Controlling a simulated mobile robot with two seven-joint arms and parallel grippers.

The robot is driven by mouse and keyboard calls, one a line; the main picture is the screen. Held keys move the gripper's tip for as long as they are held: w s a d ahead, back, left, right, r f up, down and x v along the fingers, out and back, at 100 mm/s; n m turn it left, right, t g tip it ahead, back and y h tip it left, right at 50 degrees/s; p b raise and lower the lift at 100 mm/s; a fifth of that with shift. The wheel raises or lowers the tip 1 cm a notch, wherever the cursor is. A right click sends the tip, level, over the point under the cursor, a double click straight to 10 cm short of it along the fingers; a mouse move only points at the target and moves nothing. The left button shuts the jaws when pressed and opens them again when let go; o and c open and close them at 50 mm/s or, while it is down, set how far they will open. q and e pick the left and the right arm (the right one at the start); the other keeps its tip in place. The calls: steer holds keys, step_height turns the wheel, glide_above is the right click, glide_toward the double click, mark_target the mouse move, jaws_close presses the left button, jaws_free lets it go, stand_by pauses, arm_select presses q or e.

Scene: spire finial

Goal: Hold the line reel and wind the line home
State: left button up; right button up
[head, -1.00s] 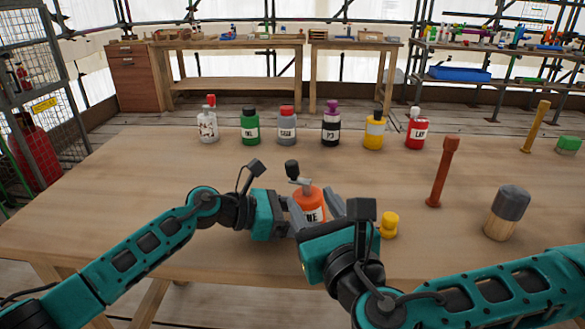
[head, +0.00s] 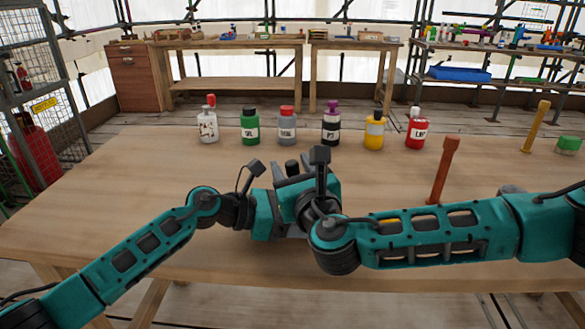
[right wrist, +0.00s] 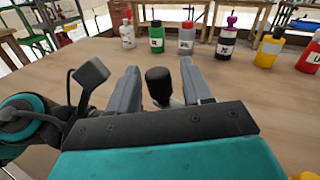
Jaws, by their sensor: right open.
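The line reel's crank knob (head: 292,167), a black cylinder, shows just past my right gripper in the head view. The reel's orange body is hidden behind that gripper and arm. In the right wrist view the black knob (right wrist: 158,84) stands between the two grey fingers, with a gap on each side. My right gripper (head: 291,172) is open around the knob and not visibly touching it. My left gripper (head: 288,232) is low at the left side of the reel. Its fingertips are mostly covered, so its grip on the reel cannot be seen.
A row of bottles stands behind, including green (head: 250,128), grey (head: 286,127), purple-capped (head: 330,128), yellow (head: 374,133) and red (head: 416,132). A brown post (head: 442,172) stands at right. A grey-topped object is mostly hidden by my right arm. The table's left side is clear.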

steer(key=shift+c, duration=0.3)
jaws_close()
steer(key=m+h, duration=0.1)
steer(key=h, duration=0.1)
steer(key=m+t+h, duration=0.1)
steer(key=h, duration=0.1)
steer(key=shift+w+m, duration=0.2)
steer(key=shift+m, duration=0.1)
steer(key=shift+w+d+r+m+t+h, duration=0.1)
steer(key=shift+w+d+m+t+h, duration=0.1)
steer(key=shift+m+h, duration=0.8)
steer(key=shift+w+d+m+t+h, duration=0.15)
steer(key=shift+m+h, duration=0.45)
steer(key=shift+h, duration=0.8)
steer(key=shift+s+d+h, duration=0.1)
steer(key=shift+h, duration=0.2)
